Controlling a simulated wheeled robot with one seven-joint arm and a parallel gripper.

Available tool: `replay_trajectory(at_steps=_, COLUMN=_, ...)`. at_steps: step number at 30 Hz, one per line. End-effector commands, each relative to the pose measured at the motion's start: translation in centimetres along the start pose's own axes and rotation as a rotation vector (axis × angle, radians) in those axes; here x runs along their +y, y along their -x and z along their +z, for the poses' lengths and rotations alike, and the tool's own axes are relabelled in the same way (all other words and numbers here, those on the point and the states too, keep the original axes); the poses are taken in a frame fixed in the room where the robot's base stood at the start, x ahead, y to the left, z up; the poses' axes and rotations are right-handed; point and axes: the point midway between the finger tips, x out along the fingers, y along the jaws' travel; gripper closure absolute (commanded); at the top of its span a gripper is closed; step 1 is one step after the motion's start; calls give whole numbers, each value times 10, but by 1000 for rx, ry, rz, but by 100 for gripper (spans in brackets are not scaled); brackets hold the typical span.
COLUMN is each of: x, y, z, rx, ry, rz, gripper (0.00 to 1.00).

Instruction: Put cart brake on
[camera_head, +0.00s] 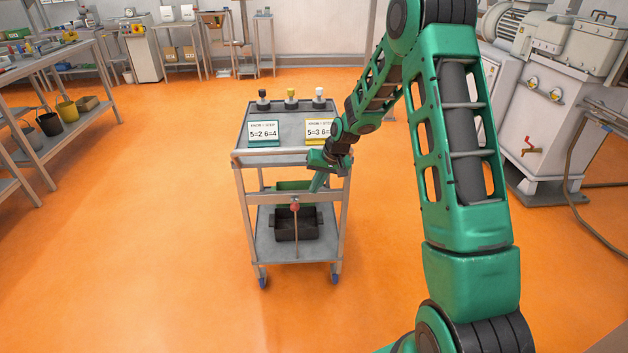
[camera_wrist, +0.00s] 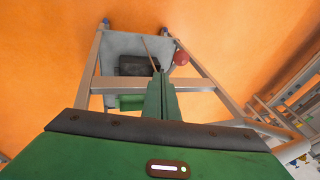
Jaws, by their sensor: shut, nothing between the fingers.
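The cart (camera_head: 283,159) is a grey metal trolley with an upper top, a lower shelf and wheels. Its brake looks like a thin upright rod with a red knob (camera_head: 295,207) at the near side. In the wrist view the red knob (camera_wrist: 181,58) is just right of and beyond my fingertips. My gripper (camera_head: 317,184) points down at the cart's near edge, right of the knob and a little above it. The wrist view shows my gripper (camera_wrist: 161,76) with its green fingers together and nothing between them. I cannot tell whether the fingers touch the rod.
The cart's top holds several capped bottles (camera_head: 291,96) and two number signs (camera_head: 263,133). A dark tray (camera_head: 296,224) and a green bin (camera_head: 292,186) are lower down in the cart. Shelving (camera_head: 60,62) is at left, machinery (camera_head: 546,125) at right. The orange floor (camera_head: 160,220) left of the cart is clear.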

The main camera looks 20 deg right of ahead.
Motion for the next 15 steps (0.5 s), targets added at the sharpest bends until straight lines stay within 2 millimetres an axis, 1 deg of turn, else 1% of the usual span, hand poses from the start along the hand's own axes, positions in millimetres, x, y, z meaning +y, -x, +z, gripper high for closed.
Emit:
replay_trajectory(at_steps=1, x=0, y=-11, z=1, rx=-4, ry=0, rz=0, gripper=100)
replay_trajectory(at_steps=4, x=-1, y=-28, z=1, rx=-3, ry=1, rz=-1, gripper=100)
replay_trajectory(at_steps=7, x=-13, y=-37, z=6, rx=-1, ry=4, rz=-2, gripper=100)
replay_trajectory(at_steps=12, x=-22, y=-48, z=10, rx=-1, ry=1, rz=0, gripper=100)
replay_trajectory(at_steps=15, x=-25, y=-52, z=11, rx=0, ry=1, rz=-1, gripper=100)
